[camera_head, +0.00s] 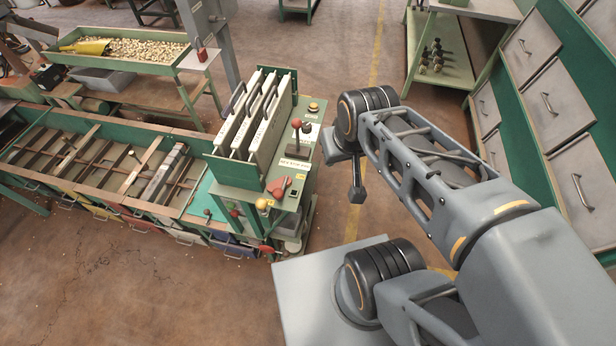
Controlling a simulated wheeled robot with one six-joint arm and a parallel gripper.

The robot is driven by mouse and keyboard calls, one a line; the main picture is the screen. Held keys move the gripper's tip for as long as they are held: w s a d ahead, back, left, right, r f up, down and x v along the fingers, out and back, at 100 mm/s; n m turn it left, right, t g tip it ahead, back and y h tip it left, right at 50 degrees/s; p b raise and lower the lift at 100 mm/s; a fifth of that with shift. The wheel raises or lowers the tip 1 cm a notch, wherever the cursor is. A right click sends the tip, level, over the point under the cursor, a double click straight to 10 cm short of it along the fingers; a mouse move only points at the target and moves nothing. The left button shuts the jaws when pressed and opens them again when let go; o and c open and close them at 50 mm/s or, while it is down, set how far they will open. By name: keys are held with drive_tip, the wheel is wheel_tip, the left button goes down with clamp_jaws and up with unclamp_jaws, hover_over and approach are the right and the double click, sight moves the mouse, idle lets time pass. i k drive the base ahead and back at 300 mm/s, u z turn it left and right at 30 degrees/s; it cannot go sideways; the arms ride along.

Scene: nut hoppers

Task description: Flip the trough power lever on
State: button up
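The green control stand (237,176) stands at the picture's middle, at the right end of the long trough (190,133). On its top are an upright lever with a red knob (296,123), a dark-knobbed lever (306,128) beside it, and a red lever (279,187) nearer the front. The labels are too small to read, so I cannot tell which is the trough power lever. My gripper (356,190) hangs right of the stand, apart from the levers. Its fingers are too small to tell open from shut.
Several upright pale plates (262,115) with dark handles fill the stand's left side. A yellow knob (262,204) and a yellow button (313,107) sit on it. A nut-filled tray (140,50) is at the back left. Grey drawers (548,105) line the right. Floor shows between.

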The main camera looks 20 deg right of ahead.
sight(276, 187)
drive_tip(key=z, duration=1.15)
drive_tip(key=k, duration=1.05)
drive_tip(key=u, duration=1.7)
drive_tip(key=i, duration=0.5)
drive_tip(key=z, duration=0.05)
